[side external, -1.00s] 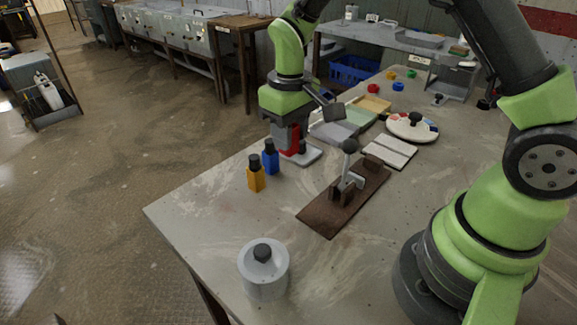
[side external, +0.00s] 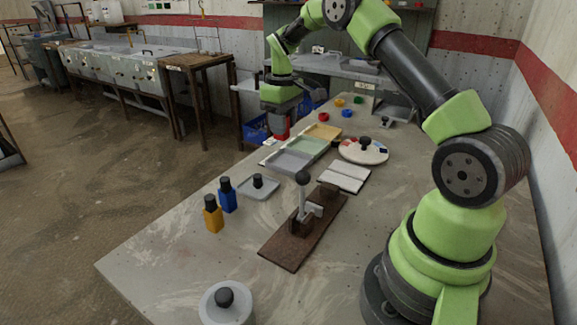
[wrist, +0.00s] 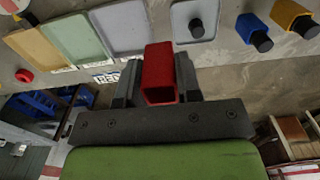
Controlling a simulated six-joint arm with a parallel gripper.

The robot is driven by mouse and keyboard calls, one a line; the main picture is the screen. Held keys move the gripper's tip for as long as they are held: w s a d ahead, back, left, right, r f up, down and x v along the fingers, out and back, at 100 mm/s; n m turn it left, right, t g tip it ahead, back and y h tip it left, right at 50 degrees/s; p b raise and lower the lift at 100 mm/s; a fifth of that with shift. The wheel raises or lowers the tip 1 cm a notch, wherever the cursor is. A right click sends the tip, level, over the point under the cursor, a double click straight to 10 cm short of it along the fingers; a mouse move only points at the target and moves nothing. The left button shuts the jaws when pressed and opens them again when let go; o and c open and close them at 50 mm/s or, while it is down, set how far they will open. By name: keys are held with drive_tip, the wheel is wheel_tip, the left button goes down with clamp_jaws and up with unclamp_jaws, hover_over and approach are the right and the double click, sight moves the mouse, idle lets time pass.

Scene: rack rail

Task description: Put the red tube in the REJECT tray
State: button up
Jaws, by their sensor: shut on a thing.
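My gripper (side external: 280,112) is shut on the red tube (side external: 282,130) and holds it in the air near the table's left edge, beside the trays. In the wrist view the red tube (wrist: 158,72) sits between the two dark fingers. Three shallow trays lie in a row: grey-blue (wrist: 122,27), green (wrist: 75,38) and yellow (wrist: 33,48). A label (wrist: 105,77) partly readable as "RE" shows near the grey-blue tray, its rest hidden by the gripper. I cannot tell for certain which tray it marks.
A grey plate with a black knob (side external: 258,187), a blue bottle (side external: 227,197) and an orange bottle (side external: 213,217) stand nearer the front. A lever clamp on a brown board (side external: 303,225), a white pad (side external: 343,176) and a round dial (side external: 363,151) lie right of the trays.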

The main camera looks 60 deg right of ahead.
drive_tip(key=d+f, duration=0.2)
drive_tip(key=d, duration=0.5)
drive_tip(key=f, duration=1)
drive_tip(key=shift+s, duration=0.3)
drive_tip(key=shift+f, duration=0.2)
drive_tip(key=o, duration=0.8)
drive_tip(key=shift+r, duration=0.1)
